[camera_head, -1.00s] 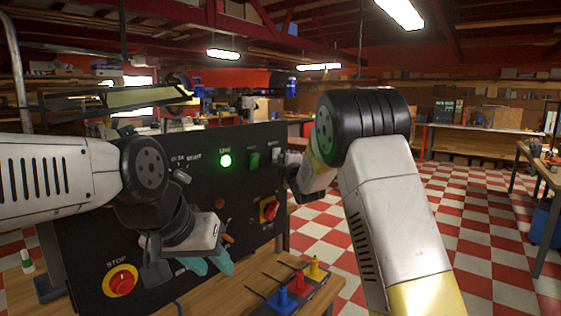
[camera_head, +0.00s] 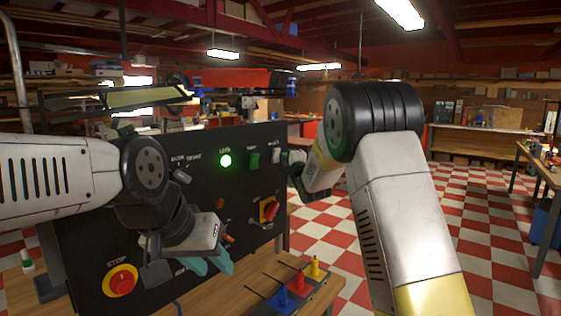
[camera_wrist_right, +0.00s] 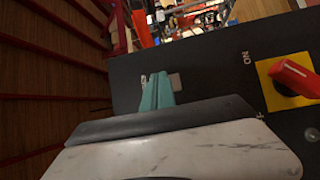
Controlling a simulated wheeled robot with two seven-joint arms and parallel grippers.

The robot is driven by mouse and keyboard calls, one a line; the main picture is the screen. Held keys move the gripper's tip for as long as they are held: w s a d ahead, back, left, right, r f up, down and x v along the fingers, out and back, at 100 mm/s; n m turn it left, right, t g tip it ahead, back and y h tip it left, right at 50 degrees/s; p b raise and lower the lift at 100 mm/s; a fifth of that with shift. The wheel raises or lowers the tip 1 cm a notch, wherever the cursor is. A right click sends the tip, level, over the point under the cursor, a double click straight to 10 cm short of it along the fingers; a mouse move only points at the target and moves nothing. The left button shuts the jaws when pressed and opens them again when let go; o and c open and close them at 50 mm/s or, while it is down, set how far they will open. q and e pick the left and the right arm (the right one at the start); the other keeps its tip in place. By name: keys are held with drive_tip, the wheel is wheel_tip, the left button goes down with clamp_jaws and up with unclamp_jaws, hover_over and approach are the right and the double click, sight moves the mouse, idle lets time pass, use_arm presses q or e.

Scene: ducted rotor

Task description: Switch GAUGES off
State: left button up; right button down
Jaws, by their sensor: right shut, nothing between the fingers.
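The black control panel (camera_head: 100,235) stands on the wooden bench. A small label, too blurred to read surely, sits above a pale switch plate (camera_head: 276,156) at the panel's upper right. My right gripper (camera_head: 293,157) is beside that plate in the head view. In the right wrist view its teal fingers (camera_wrist_right: 157,93) are together and empty, partly covering a label and a grey switch plate (camera_wrist_right: 176,82). The switch's position cannot be made out. My left gripper (camera_head: 208,261) hangs low before the panel, its teal fingers apart and empty.
The knob also shows in the wrist view (camera_wrist_right: 297,77). A red STOP button (camera_head: 121,281) is lower left. Coloured tools (camera_head: 298,281) stand in front.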

drive_tip(key=s+d, duration=0.1)
drive_tip(key=d+r, duration=0.1)
drive_tip(key=s+d+r, duration=0.1)
drive_tip(key=shift+s+d, duration=0.3)
drive_tip(key=shift+d, duration=0.05)
drive_tip(key=s+d+m+g+h, duration=0.3)
drive_tip(key=s+d+m+g, duration=0.1)
drive_tip(key=s+d+m, duration=0.85)
drive_tip(key=s+f+m+g, duration=0.2)
drive_tip(key=s+f, duration=0.1)
drive_tip(key=s, duration=0.8)
drive_tip(key=s+f+m+g, duration=0.3)
drive_tip(key=s, duration=0.8)
drive_tip(key=s+f+m+g, duration=0.2)
drive_tip(key=s+f+m, duration=0.1)
drive_tip(key=s, duration=0.8)
drive_tip(key=shift+d+f+g+h, duration=0.2)
drive_tip(key=shift+f+g+h, duration=0.1)
drive_tip(key=shift+f+g, duration=0.1)
